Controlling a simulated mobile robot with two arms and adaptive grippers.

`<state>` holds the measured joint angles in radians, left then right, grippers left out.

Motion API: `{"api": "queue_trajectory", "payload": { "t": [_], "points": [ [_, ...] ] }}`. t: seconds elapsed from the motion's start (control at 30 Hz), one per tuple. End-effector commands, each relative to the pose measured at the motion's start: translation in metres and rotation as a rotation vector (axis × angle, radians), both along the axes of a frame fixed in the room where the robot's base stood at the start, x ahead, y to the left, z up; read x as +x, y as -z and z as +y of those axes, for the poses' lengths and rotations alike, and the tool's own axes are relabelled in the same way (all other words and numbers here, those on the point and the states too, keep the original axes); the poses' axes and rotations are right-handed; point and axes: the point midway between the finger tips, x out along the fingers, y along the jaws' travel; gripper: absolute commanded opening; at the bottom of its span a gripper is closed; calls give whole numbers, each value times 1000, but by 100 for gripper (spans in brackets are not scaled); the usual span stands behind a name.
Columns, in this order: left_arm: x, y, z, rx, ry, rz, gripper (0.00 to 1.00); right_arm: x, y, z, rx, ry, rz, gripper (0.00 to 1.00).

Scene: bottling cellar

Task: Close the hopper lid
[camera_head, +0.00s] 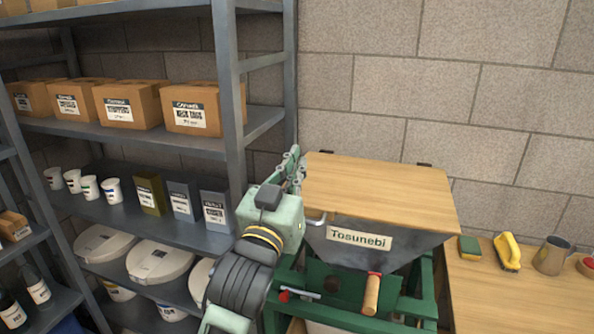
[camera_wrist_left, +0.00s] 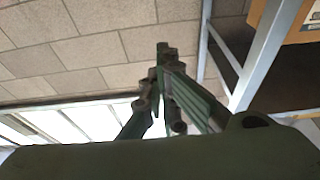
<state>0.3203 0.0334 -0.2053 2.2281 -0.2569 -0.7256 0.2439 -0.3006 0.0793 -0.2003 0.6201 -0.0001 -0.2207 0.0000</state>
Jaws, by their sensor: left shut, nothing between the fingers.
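The wooden hopper lid (camera_head: 375,190) lies flat over the top of the grey metal hopper (camera_head: 395,253), which carries a "Tosunebi" label. Dark hinges show at the lid's back edge by the wall. No gap shows between lid and hopper from here. My left gripper (camera_head: 294,165) is at the left edge of the lid, pointing up, with its fingers together and empty. I cannot tell whether it touches the lid. In the left wrist view its closed fingers (camera_wrist_left: 165,55) stand against the block wall, and the lid does not show clearly. My right gripper is not in view.
A metal shelf (camera_head: 240,150) with boxes (camera_head: 205,108), cups and tins stands close on the left. A green frame (camera_head: 425,295) carries the hopper, with a wooden-handled crank (camera_head: 372,293) in front. A bench (camera_head: 520,300) at right holds a sponge, a yellow brush and a jug.

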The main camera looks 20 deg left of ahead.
Motion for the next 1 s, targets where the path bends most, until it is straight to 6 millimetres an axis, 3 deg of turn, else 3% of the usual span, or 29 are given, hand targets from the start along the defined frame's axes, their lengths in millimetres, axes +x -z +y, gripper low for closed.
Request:
{"api": "queue_trajectory", "payload": {
  "t": [0.03,0.1,0.5,0.8,1.0],
  "points": [
    [-1,21,0,-3,1,-17,0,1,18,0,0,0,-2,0],
    [-4,32,0,-3,0,-30,0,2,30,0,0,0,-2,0],
    [-13,92,1,-2,-1,-28,0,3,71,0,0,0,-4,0],
    [-14,113,1,-2,-1,-25,0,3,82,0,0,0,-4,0],
    [-14,115,1,-2,-1,-24,0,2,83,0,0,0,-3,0]
  ]
}}
